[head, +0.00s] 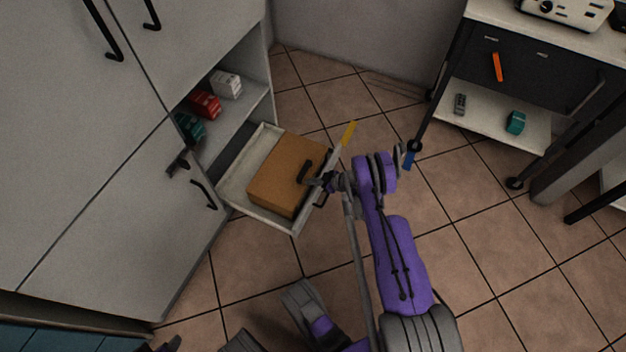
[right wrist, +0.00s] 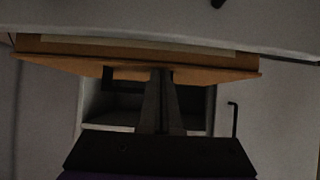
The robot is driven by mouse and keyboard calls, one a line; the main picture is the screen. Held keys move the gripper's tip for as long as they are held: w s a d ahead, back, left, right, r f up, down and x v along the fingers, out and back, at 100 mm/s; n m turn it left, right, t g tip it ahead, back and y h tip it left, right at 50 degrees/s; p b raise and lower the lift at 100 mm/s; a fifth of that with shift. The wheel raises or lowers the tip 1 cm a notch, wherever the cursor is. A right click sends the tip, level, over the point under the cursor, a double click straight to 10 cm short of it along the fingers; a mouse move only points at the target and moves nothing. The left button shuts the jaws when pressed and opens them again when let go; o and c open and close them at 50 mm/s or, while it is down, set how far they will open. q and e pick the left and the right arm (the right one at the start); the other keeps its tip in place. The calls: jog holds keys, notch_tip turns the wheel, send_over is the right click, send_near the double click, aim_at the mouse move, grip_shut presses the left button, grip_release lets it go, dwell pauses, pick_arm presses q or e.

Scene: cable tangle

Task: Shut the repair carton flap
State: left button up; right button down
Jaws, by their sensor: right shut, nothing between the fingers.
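The brown repair carton (head: 275,172) sits in a pulled-out drawer. Its top looks like a flat brown panel from above; I cannot tell whether its flap lies fully shut. In the right wrist view a wide brown panel (right wrist: 75,62), seen nearly edge-on, crosses above and behind the fingers. My right gripper (head: 308,176) is at the carton's right side, by the drawer front. In the right wrist view its fingers (right wrist: 160,95) are together with nothing between them. They overlap the panel in that view, and contact is unclear.
The light drawer (head: 238,190) juts from a grey cabinet (head: 60,180) with black handles. A shelf (head: 232,120) above it holds white, red and green boxes. A workbench (head: 570,35) stands at the back right. The tiled floor (head: 480,220) right of my arm is clear.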

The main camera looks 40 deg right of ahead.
dwell(0.5)
jog(key=p+v, duration=0.2)
jog(key=v, duration=0.8)
jog(key=shift+s+r+p, duration=0.2)
jog(key=shift+s+p, duration=0.15)
jog(key=shift+p, duration=0.05)
jog(key=shift+d, duration=0.15)
